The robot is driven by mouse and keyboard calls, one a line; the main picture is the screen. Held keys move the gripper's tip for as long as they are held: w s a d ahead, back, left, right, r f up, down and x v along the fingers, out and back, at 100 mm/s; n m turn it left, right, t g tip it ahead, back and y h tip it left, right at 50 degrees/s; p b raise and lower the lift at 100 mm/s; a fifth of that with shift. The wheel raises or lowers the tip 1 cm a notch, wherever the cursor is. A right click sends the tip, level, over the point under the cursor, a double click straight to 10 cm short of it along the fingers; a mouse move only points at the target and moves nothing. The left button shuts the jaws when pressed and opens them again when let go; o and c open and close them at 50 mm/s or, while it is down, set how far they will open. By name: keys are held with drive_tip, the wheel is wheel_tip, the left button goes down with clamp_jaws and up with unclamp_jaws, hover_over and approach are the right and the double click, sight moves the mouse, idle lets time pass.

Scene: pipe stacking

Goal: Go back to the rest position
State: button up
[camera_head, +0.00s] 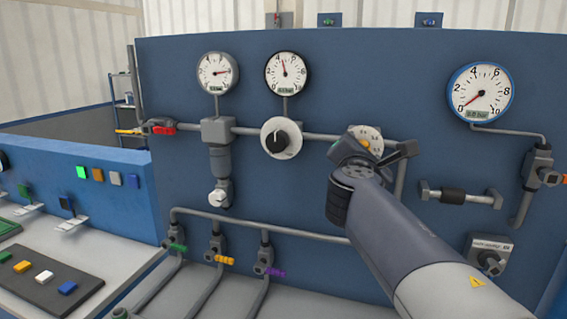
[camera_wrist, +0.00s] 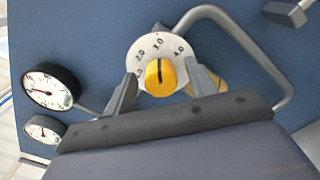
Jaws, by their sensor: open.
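My gripper (camera_wrist: 162,92) is open in the wrist view, with one finger on each side of a yellow knob (camera_wrist: 160,77) on a white numbered dial (camera_wrist: 148,50). I cannot tell whether the fingers touch the knob. In the head view my arm reaches in from the lower right, and my gripper (camera_head: 384,158) is in front of the same dial (camera_head: 370,134) on the blue panel. The arm's end hides part of the dial and the pipes behind it.
The blue panel (camera_head: 330,80) carries gauges (camera_head: 217,72), a black knob (camera_head: 281,138), grey pipes (camera_head: 320,136) and colored valves (camera_head: 225,259). A pipe loop (camera_wrist: 250,45) runs close beside the dial. A blue console (camera_head: 75,175) with buttons stands at the left.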

drive_tip(key=shift+a+n+p, duration=0.1)
drive_tip(key=shift+n+p, duration=2.9)
drive_tip(key=shift+n, duration=0.4)
